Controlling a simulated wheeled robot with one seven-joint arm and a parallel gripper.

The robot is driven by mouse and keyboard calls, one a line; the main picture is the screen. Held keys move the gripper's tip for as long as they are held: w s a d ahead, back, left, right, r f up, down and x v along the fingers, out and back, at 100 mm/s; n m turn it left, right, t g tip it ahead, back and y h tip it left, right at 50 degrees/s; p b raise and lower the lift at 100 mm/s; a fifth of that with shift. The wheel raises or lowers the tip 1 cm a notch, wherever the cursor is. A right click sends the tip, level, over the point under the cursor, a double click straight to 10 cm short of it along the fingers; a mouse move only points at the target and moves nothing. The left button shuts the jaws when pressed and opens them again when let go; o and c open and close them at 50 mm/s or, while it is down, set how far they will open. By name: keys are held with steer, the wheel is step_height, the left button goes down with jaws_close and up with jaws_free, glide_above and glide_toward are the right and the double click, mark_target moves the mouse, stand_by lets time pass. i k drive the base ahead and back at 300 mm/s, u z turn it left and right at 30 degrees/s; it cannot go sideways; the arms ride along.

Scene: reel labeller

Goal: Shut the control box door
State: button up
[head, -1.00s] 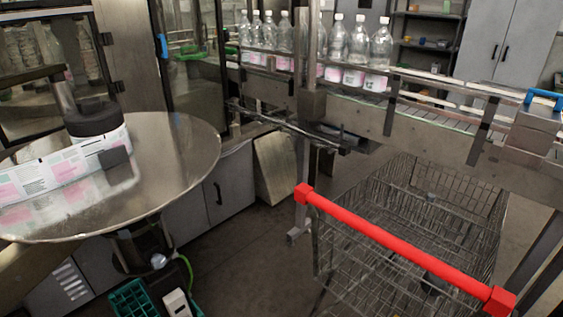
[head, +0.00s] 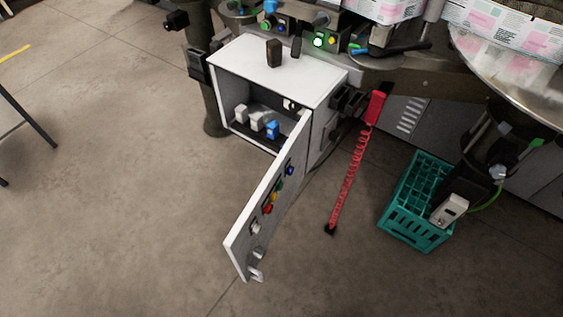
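The white control box (head: 275,65) stands at the upper middle of the head view, fixed beside the machine. Its front is open and shows several small switches and a blue part inside. The control box door (head: 268,212) is swung wide open toward the viewer, hinged at the box's right front edge. Coloured buttons and lamps sit along the door, and a small handle (head: 256,273) is at its near, free end. My gripper is not in view.
A teal crate (head: 413,232) stands on the floor to the right. A red coiled cable (head: 352,180) hangs between it and the door. A round steel table (head: 500,85) is at the upper right. The floor left of the door is clear.

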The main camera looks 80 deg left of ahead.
mark_target(277, 188)
steer(key=u, duration=3.15)
steer(key=i, duration=0.5)
steer(key=z, duration=0.6)
steer(key=k, duration=1.15)
steer(key=u, duration=0.9)
steer(key=i, duration=0.5)
steer(key=z, duration=0.05)
